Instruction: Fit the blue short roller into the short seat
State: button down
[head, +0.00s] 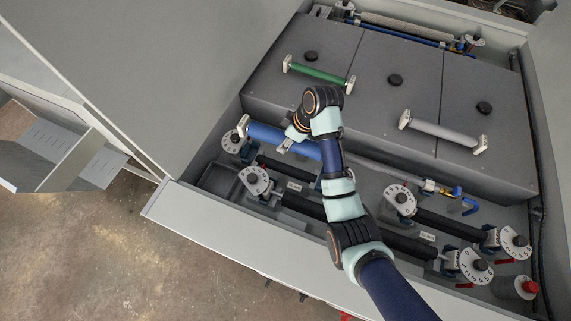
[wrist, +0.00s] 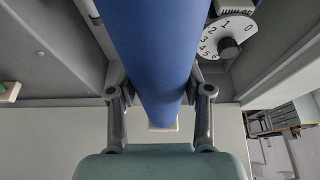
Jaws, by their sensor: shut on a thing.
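The blue short roller (head: 268,133) lies along the back of the open machine bay, below the grey covers. A pale end piece shows at its left end, and my arm covers its right part. My gripper (head: 284,147) is shut around it. In the wrist view the blue roller (wrist: 154,45) runs between the two fingers of my gripper (wrist: 160,92), with a pale end piece showing near the bottom. The short seat cannot be made out clearly beneath the roller and arm. I cannot tell whether the roller rests in it.
A numbered dial (head: 232,141) stands beside the roller's left end; it also shows in the wrist view (wrist: 228,40). Several more dials and dark rollers (head: 320,212) fill the front. A green handle (head: 318,74) and a grey handle (head: 443,132) rise from the covers. A wall borders the left.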

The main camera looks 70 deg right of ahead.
aim_at(300, 151)
notch_tip(300, 151, down, 14)
jog(key=shift+f+b, duration=0.2)
jog(key=shift+b, duration=0.45)
jog(key=shift+f, duration=0.1)
jog(key=shift+f, duration=0.25)
jog(key=shift+c, duration=2.4)
grip_release()
jog(key=p+v, duration=0.1)
jog(key=v, duration=1.1)
jog(key=shift+r+p, duration=0.35)
